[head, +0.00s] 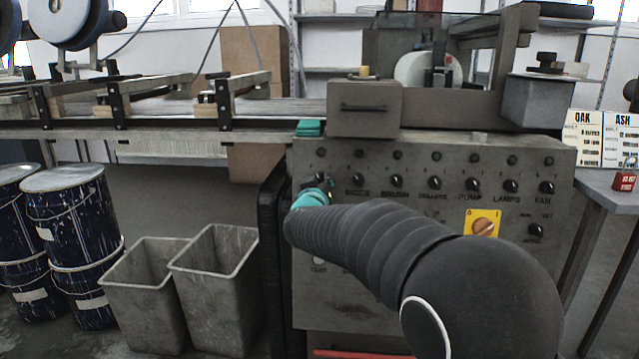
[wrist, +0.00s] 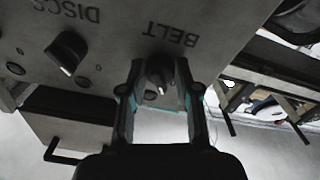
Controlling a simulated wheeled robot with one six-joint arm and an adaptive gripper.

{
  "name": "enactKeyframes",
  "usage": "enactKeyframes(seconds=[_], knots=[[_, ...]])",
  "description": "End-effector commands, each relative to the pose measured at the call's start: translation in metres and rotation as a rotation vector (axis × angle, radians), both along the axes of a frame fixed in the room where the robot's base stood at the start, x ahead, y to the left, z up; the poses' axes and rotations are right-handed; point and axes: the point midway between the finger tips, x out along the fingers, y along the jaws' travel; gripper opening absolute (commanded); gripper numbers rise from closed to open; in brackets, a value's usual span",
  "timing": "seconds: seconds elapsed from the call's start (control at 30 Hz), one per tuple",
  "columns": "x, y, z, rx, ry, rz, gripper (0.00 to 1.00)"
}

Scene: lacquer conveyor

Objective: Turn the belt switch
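The belt switch (wrist: 158,72) is a dark rotary knob with a pale pointer mark, under the upside-down word BELT in the wrist view. My gripper (wrist: 160,90) is open, with one finger on each side of the knob and a visible gap to each. In the head view my gripper (head: 316,186) is at the upper left of the grey control panel (head: 400,165), at the left end of the knob row. There the teal wrist part and fingers hide the belt switch and its label.
The discs knob (wrist: 67,52) is beside it; the brush, rollers, pump, lamps and fan knobs continue right. A yellow plate with an orange switch (head: 482,224) sits lower right. A grey box (head: 364,108) stands above the panel. Two bins (head: 217,262) stand left.

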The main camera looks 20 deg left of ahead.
Motion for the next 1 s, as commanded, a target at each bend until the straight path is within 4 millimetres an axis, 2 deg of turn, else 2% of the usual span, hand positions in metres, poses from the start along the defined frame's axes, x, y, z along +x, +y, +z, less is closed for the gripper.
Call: enactKeyframes(seconds=[0.47,1.0], knots=[[-0.0003,0.0011,0.0007,0.064,0.016,-0.011,0.00],[-0.0011,0.0046,0.0025,0.495,0.119,-0.091,0.00]])
